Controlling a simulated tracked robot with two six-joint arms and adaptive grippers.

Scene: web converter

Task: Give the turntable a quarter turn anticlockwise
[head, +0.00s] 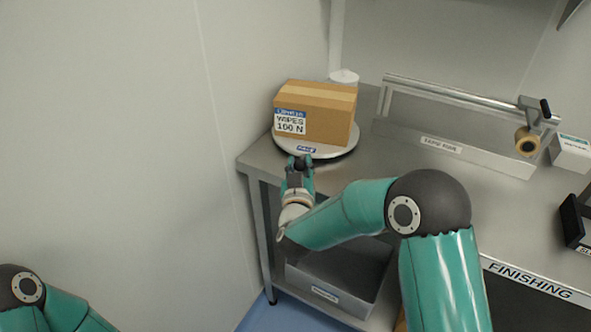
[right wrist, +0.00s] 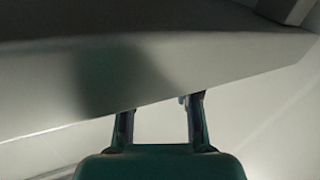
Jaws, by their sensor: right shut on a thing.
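The turntable (head: 333,150) is a round pale disc with a small blue-marked label on its front rim, near the left end of the steel bench. A brown carton (head: 330,112) labelled "WIPES 100 N" sits on it. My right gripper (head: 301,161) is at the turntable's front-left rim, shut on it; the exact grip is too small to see. In the right wrist view its two fingers (right wrist: 160,112) stand apart, their tips against a broad grey edge. Only part of my left arm shows at the lower left; its gripper is out of view.
A white cylinder (head: 344,77) stands behind the carton. To the right are a rail (head: 450,96) over a labelled steel guard, a tape roll holder (head: 528,138) and a white box (head: 571,152). A grey bin (head: 335,280) sits below the bench. The wall is close on the left.

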